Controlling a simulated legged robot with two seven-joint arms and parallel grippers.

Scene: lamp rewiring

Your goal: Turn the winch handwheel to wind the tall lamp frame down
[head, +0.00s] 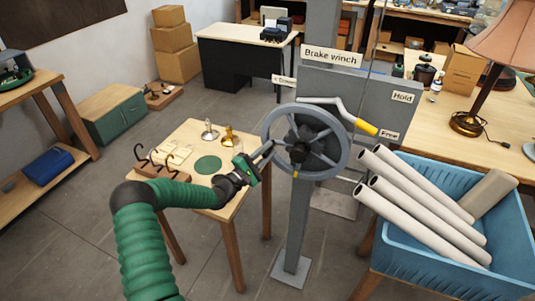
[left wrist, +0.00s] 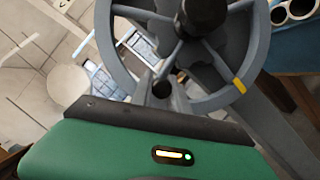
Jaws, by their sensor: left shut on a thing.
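The grey winch handwheel (head: 346,150) stands upright on a post under a "Brake winch" sign. A yellow mark shows at the bottom of its rim; the wheel also fills much of the left wrist view (left wrist: 222,98). My left gripper (head: 264,153) comes in from the left and is shut on the wheel's left side; the exact grip is hard to see. The brake lever (head: 343,112) has a yellow grip that points down right, close to the "Free" label (head: 391,135) and below "Hold". I cannot clearly make out the lamp frame. My right gripper is not in view.
A small wooden table (head: 222,202) with hooks and brass parts stands under my left arm. A blue crate (head: 420,262) with several pale tubes is close on the right. A bench with a lamp (head: 468,122) lies behind it. Floor is open around the post foot (head: 291,268).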

